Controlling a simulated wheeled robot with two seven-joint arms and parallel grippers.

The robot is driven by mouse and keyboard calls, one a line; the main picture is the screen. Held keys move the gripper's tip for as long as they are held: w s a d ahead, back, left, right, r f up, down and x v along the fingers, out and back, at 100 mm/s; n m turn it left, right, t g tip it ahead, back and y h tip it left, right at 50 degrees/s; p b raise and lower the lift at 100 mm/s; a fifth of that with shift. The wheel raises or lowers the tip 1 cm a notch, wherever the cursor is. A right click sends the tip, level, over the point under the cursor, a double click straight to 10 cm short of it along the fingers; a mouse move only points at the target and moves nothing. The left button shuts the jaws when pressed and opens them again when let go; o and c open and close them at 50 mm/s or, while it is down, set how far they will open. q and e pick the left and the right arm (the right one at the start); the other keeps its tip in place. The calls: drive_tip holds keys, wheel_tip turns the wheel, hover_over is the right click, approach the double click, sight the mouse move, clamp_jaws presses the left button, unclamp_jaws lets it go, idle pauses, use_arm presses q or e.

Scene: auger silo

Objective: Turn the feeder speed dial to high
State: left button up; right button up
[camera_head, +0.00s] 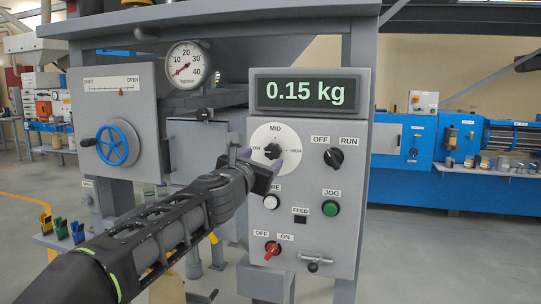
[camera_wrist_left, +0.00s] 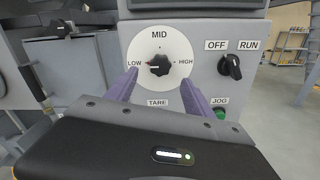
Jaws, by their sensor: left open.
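The feeder speed dial is a black knob (camera_head: 272,151) on a round white plate marked LOW, MID and HIGH, on the grey control panel (camera_head: 345,215). I cannot tell whether the fingers touch the panel. My right gripper is not in view.
The OFF/RUN knob (camera_head: 333,158), green JOG button (camera_head: 330,208), white TARE button (camera_head: 271,202) and red OFF/ON switch (camera_head: 272,249) are close by. The display (camera_head: 306,94) above reads 0.15 kg. A blue handwheel (camera_head: 117,144) is at left.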

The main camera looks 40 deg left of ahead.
sight(271, 153)
use_arm(q)
drive_tip(key=x, duration=0.7)
drive_tip(key=shift+w+a+p, duration=0.1)
drive_tip(key=shift+w+p, duration=0.1)
drive_tip(key=shift+p, duration=0.15)
clamp_jaws()
idle(0.3)
